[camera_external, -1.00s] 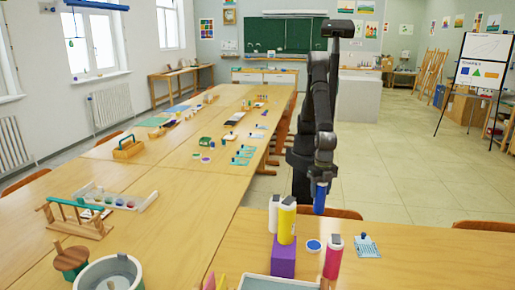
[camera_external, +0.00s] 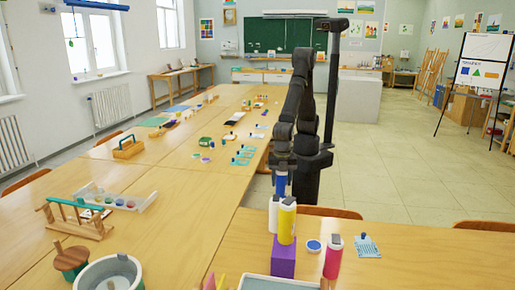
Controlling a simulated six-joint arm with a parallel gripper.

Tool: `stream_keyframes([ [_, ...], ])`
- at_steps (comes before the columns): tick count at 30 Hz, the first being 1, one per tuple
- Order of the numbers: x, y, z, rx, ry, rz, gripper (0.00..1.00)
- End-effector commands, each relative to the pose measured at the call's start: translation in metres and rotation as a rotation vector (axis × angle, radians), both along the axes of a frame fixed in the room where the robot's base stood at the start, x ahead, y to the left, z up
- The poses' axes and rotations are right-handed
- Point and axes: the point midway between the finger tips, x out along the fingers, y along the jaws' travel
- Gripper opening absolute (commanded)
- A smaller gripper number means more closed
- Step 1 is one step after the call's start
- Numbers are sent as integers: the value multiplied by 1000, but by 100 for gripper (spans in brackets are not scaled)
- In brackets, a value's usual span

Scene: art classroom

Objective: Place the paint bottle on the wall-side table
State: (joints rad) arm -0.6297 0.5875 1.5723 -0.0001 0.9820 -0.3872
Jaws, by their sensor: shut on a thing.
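My gripper (camera_external: 283,162) is shut on a blue paint bottle (camera_external: 282,184), which hangs upright below it. The held bottle appears just above or behind a white bottle (camera_external: 273,214) and a yellow bottle (camera_external: 287,224); the gap cannot be judged. A pink bottle (camera_external: 333,262) stands to the right on the front table (camera_external: 440,262). A narrow wooden table (camera_external: 158,76) stands against the left wall at the back. The fingertips are too small to see clearly.
Long joined tables (camera_external: 165,205) run along the left, holding a wooden rack (camera_external: 75,222), a grey tub (camera_external: 108,275) and a toolbox (camera_external: 128,149). A blue round lid (camera_external: 314,246) lies near the pink bottle. The front table's right part is clear. Chair backs stand behind it.

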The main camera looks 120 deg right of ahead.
Motion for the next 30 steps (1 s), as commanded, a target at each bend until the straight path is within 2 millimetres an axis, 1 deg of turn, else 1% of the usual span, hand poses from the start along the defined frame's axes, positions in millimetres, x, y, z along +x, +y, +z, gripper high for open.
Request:
stream_keyframes([
  [1,14,-18,-5,-1,1,-66,13],
  [3,31,-42,-10,0,0,-153,13],
  [5,44,-62,-15,-1,0,-228,13],
  [6,52,-76,-18,0,1,-277,13],
  [8,63,-98,-23,-1,0,-352,13],
  [9,70,-113,-27,0,0,-402,13],
  [11,79,-135,-31,0,0,-476,13],
  [12,85,-151,-35,0,1,-525,13],
  [14,93,-174,-40,-1,1,-600,13],
  [15,97,-190,-43,0,0,-650,13],
  [17,103,-212,-48,0,0,-720,13],
  [18,106,-227,-51,-1,1,-764,13],
  [21,111,-259,-57,0,0,-863,13],
  [24,114,-283,-62,1,-1,-938,13],
  [25,114,-289,-63,1,-1,-956,13],
  [27,114,-299,-66,0,0,-987,13],
  [30,115,-307,-67,0,0,-1012,13],
])
